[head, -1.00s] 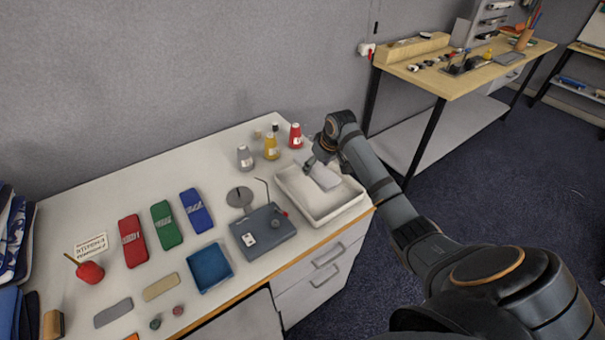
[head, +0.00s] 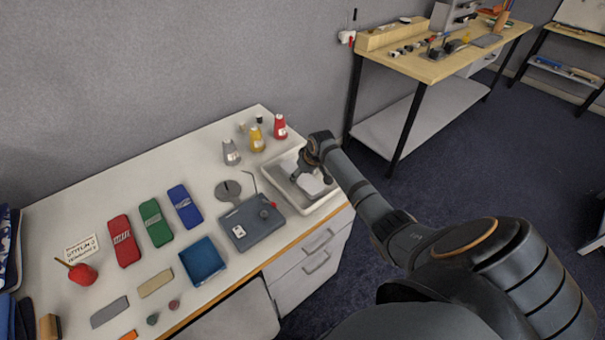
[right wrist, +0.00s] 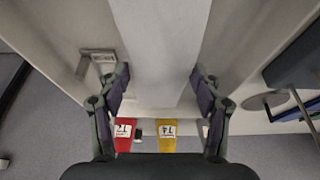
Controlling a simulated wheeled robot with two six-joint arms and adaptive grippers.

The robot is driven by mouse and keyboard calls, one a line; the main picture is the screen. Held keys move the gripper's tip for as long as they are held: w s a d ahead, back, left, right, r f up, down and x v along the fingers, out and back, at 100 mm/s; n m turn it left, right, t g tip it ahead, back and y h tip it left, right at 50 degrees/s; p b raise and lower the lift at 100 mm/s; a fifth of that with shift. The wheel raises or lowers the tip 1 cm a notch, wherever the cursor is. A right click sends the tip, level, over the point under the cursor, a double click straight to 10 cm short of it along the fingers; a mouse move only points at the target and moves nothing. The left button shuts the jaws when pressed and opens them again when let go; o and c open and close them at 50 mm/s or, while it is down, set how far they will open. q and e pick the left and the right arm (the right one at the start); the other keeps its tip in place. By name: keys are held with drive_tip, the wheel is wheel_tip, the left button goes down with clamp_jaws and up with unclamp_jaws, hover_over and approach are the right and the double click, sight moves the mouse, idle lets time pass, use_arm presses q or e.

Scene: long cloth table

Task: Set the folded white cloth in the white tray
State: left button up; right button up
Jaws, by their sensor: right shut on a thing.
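The white tray (head: 318,207) stands at the right end of the cloth table in the head view. My right gripper (head: 298,172) is over the inside of the tray and shut on the folded white cloth (head: 314,185). The cloth appears within the tray's walls, towards its right side; whether it touches the tray floor I cannot tell. In the right wrist view the cloth (right wrist: 160,45) runs between the two fingers of the gripper (right wrist: 160,88). My left gripper is not in view.
A grey bottle (head: 231,153), a yellow bottle (head: 256,139) and a red bottle (head: 280,127) stand behind the tray. A blue-grey box (head: 240,235) with a thin rod near it lies left of the tray. A blue tray (head: 205,262) and coloured cases lie farther left.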

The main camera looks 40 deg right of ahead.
drive_tip(key=o, duration=1.2)
drive_tip(key=shift+f, duration=0.1)
drive_tip(key=v, duration=1.2)
